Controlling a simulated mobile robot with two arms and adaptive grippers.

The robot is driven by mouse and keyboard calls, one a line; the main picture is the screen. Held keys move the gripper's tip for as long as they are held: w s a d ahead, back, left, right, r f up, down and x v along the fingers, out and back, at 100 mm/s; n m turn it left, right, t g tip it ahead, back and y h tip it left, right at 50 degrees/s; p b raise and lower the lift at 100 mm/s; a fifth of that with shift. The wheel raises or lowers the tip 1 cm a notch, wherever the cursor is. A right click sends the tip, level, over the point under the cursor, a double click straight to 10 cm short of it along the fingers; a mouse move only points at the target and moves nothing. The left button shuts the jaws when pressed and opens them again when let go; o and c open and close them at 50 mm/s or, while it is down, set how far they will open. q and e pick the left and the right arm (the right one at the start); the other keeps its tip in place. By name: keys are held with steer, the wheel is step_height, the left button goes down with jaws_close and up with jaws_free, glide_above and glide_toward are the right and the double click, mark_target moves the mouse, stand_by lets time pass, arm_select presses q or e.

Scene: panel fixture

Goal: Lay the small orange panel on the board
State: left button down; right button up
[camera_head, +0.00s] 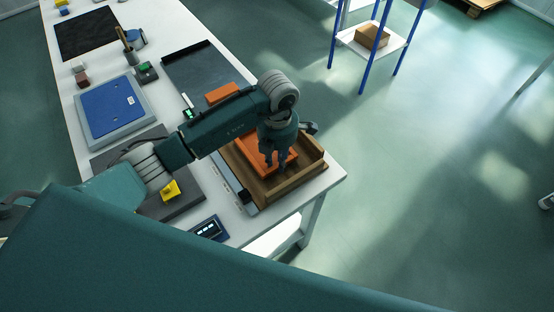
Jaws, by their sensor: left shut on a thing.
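The orange panel (249,144) is over the wooden tray-like board (295,181) at the table's near right corner. Raised wooden edges run along that board. My left gripper (276,167) points down over the orange panel and is shut on it. The gripper and wrist cover part of the panel, and I cannot tell whether it rests flat on the wood or is held just above. My right gripper is not in view.
A blue panel (111,108) lies on a grey fixture at the left. A yellow block (170,190) sits on a dark pad. A small display (209,228) is at the table's front edge. A blue-legged shelf with a brown box (371,36) stands beyond open floor.

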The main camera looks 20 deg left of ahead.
arm_select(q)
steer(key=shift+f, duration=0.5)
steer(key=shift+f, duration=0.1)
steer(key=c, duration=1.6)
jaws_free()
steer(key=shift+o, duration=0.2)
